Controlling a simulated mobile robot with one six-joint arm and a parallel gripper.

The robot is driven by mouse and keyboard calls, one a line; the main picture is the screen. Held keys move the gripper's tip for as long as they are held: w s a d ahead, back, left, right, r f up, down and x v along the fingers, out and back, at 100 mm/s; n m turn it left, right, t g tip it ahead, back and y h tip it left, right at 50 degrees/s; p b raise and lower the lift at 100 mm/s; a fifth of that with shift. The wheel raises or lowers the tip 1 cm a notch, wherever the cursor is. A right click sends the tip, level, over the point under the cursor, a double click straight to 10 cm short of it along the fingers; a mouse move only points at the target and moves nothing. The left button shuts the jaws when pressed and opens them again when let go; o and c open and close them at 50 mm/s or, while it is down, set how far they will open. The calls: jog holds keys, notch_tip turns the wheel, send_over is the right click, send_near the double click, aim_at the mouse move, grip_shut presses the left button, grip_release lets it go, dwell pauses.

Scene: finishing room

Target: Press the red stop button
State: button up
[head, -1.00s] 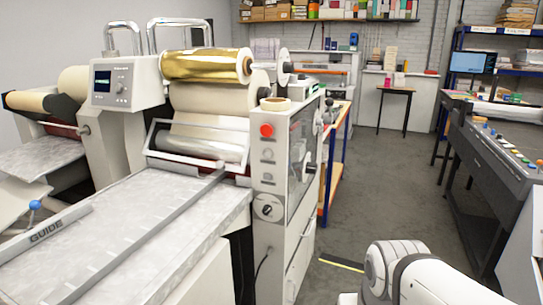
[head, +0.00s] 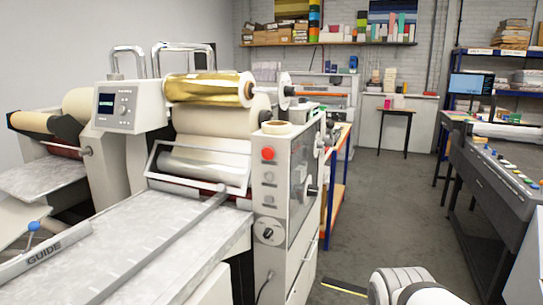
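The red stop button (head: 267,154) is a round red knob near the top of the white front panel (head: 268,215) of the laminating machine. Several grey buttons and a round dial (head: 267,231) sit below it on the same panel. Nothing covers the red button. Part of my white arm shows at the bottom right, well apart from the panel. My gripper is outside the view.
The machine's long grey feed table (head: 130,245) with a guide bar fills the lower left. A gold foil roll (head: 205,87) sits above. A grey console (head: 500,180) stands at the right. The grey floor (head: 385,215) between them is clear.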

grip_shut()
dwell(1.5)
